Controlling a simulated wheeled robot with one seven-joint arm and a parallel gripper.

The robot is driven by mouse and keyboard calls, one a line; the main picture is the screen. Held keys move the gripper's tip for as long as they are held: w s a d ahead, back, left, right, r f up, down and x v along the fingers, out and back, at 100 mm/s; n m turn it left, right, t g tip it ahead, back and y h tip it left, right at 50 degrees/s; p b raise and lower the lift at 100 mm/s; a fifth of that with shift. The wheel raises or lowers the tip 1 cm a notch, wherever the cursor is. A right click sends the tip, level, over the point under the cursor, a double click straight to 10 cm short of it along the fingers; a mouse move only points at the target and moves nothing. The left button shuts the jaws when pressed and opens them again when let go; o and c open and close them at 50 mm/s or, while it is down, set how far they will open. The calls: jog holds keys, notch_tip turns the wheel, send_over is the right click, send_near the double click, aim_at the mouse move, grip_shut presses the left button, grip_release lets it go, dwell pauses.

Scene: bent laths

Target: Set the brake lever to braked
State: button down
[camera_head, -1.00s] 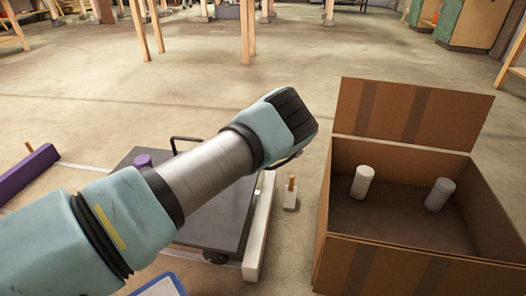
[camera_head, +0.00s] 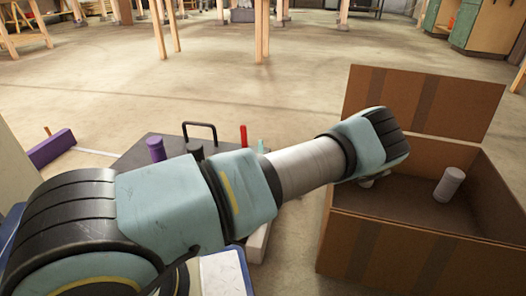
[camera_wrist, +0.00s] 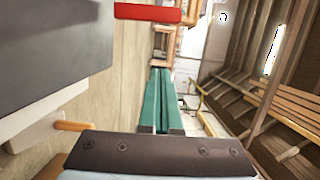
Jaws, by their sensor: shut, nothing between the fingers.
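The brake lever appears to be the red upright bar (camera_head: 243,136) at the far right of the dark cart deck (camera_head: 136,154). In the wrist view the red bar (camera_wrist: 148,12) sticks out sideways at the top, since that picture is turned. My gripper's teal fingers (camera_wrist: 160,72) are together and empty, a short way from the red bar and apart from it. The rest of the gripper is hidden behind my arm, as is the lever's foot.
An open cardboard box (camera_head: 385,236) stands at the right with a grey cylinder (camera_head: 449,184) inside; my arm passes over its left side. The deck has a black handle (camera_head: 200,125) and a purple knob (camera_head: 155,148). A wooden peg (camera_wrist: 74,125) is near my gripper.

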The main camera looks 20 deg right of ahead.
aim_at(244, 137)
jog(key=b+x, duration=0.3)
jog(key=x, duration=0.4)
jog(key=shift+w+f, duration=0.1)
jog(key=shift+f, duration=0.05)
jog(key=a, duration=0.1)
jog(key=w+a+b, duration=0.1)
jog(key=shift+a, duration=0.25)
jog(key=shift+w+a, duration=0.3)
jog(key=shift+a, duration=0.3)
jog(key=shift+w+a+r+p, duration=0.1)
jog(key=shift+r+p, duration=0.2)
jog(key=shift+a+n, duration=0.1)
jog(key=shift+n, duration=0.2)
